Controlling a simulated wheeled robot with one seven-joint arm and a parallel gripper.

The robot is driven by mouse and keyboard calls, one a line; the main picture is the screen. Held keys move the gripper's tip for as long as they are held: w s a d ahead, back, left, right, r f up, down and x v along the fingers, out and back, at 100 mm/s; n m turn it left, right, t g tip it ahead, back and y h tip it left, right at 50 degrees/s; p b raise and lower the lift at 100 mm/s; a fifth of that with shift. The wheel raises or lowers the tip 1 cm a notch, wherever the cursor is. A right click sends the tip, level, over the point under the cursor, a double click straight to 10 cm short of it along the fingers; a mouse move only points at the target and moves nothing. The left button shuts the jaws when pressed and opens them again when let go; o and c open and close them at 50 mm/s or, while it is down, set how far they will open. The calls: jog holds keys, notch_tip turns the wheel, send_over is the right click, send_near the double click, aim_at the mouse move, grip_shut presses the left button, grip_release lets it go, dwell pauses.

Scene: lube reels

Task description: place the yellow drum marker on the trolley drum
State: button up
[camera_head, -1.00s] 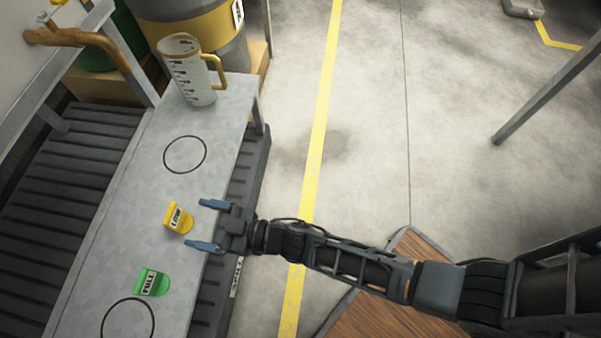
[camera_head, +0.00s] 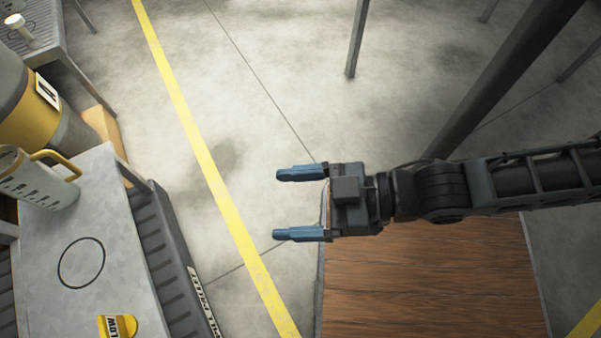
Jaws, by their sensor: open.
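The yellow marker (camera_head: 118,326), labelled LOW, lies on the grey bench top (camera_head: 92,222) and is cut by the bottom edge of the view. My gripper (camera_head: 286,204) is open and empty, with its blue fingers pointing left. It is well to the right of the marker, in front of the floor and the wooden surface. A large drum with a yellow band (camera_head: 32,118) stands at the left edge, partly cut off. I cannot tell whether it is the trolley drum.
A measuring jug (camera_head: 42,190) with a yellow handle stands on the bench. A black circle (camera_head: 81,262) is marked near it. A wooden surface (camera_head: 430,295) lies below my arm. A dark post (camera_head: 490,80) and a thin leg (camera_head: 357,40) stand beyond. Open floor (camera_head: 250,60) lies between.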

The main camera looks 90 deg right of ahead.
notch_tip(320, 180, up, 6)
jog(key=s+d, duration=0.1)
jog(key=s, duration=0.1)
jog(key=shift+s+f+m+g+h, duration=0.2)
jog(key=shift+m+g+h, duration=0.1)
jog(key=shift+h, duration=0.1)
jog(key=shift+f, duration=0.1)
jog(key=m+y+b, duration=1)
jog(key=m, duration=1.9)
send_near(116, 327)
jog(key=x, duration=0.4)
jog(key=shift+w+a+f, duration=0.1)
jog(key=shift+a+f, duration=0.05)
jog(key=shift+a, duration=0.15)
jog(key=shift+m, duration=0.3)
jog(key=x, duration=0.2)
jog(key=b+x, duration=0.1)
jog(key=x, duration=0.5)
jog(key=shift+w+d+r, duration=0.1)
jog(key=shift+d+r, duration=0.05)
jog(key=shift+r, duration=0.1)
